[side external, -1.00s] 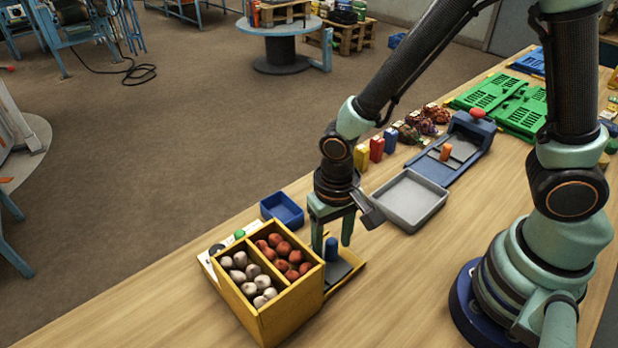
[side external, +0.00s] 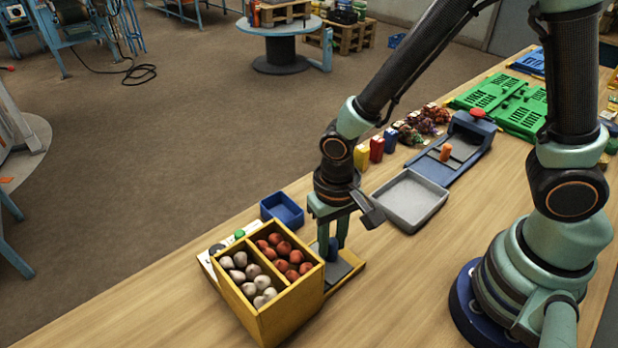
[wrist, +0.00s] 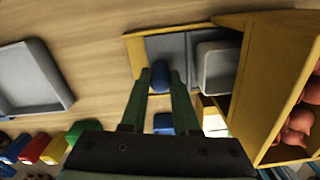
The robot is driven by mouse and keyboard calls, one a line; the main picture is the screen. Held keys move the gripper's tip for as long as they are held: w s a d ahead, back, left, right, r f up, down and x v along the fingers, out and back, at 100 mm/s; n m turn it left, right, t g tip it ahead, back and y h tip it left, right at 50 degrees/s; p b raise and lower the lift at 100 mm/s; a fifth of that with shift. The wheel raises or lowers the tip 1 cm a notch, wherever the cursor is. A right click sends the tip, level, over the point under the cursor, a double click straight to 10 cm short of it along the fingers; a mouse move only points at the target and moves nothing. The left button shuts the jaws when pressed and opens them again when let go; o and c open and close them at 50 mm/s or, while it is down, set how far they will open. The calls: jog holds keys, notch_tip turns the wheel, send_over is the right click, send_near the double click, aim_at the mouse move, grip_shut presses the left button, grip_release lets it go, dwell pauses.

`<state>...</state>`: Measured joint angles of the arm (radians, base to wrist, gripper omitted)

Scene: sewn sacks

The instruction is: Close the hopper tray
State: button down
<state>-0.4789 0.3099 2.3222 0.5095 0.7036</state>
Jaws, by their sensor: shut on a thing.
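The yellow wooden hopper (side external: 285,320) stands at the table's front left, with white bulbs (side external: 246,274) in one compartment and red-brown ones (side external: 284,256) in the other. Its low tray (side external: 348,272), yellow-edged with a grey floor, sticks out on the right side. In the wrist view the tray's yellow edge (wrist: 137,55) and the hopper's wall (wrist: 268,105) show. My gripper (side external: 334,246) points down over the tray and is shut on the upright blue knob (wrist: 160,75), one finger on each side. In the side view the fingers partly cover the knob.
A small blue bin (side external: 282,210) lies behind the hopper. A grey tray (side external: 410,201) and a blue slide device (side external: 455,150) with an orange knob stand farther right. Coloured boxes (side external: 376,149) line the far edge. Bare wood lies in front of the tray.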

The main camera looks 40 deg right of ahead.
dwell(0.7)
jog(key=shift+a, duration=2.05)
jog(key=c, duration=0.7)
grip_release()
jog(key=shift+o, duration=0.2)
notch_tip(320, 180, up, 12)
jog(key=shift+d+r, duration=0.1)
